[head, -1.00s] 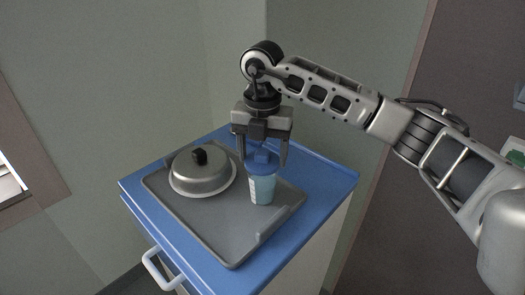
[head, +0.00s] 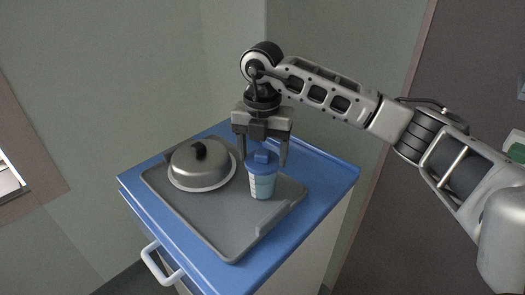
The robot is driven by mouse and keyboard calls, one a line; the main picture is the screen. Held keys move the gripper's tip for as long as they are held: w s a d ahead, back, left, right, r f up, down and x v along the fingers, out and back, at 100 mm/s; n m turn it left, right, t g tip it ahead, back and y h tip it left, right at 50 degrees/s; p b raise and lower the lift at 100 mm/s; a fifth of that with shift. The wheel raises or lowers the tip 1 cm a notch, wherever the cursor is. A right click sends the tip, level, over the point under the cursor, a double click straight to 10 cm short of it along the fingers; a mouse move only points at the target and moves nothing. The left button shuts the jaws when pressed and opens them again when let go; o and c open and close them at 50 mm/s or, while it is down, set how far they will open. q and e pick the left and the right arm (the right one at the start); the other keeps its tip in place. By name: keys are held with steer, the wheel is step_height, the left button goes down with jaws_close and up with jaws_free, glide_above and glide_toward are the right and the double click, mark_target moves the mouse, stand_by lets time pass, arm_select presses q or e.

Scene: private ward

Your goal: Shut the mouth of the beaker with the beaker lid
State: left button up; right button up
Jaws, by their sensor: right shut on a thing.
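The clear beaker (head: 262,187), with pale blue contents and white markings, stands upright on the grey tray. The blue beaker lid (head: 263,164) is at its mouth and looks level. I see no gap between lid and beaker, but cannot tell whether the lid is fully seated. My right gripper (head: 263,160) points straight down over the beaker. Its fingers are on either side of the lid, shut on it. My left gripper is not in view.
A metal dish cover with a black knob (head: 201,165) sits left of the beaker on the grey tray (head: 215,222). The tray rests on a blue-topped cart (head: 335,182) with a white handle (head: 160,265). Walls stand close behind. The tray's front is clear.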

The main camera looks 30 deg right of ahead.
steer(key=shift+f, duration=0.2)
steer(key=o, duration=1.2)
steer(key=shift+c, duration=0.2)
step_height(320, 180, up, 20)
steer(key=p, duration=0.4)
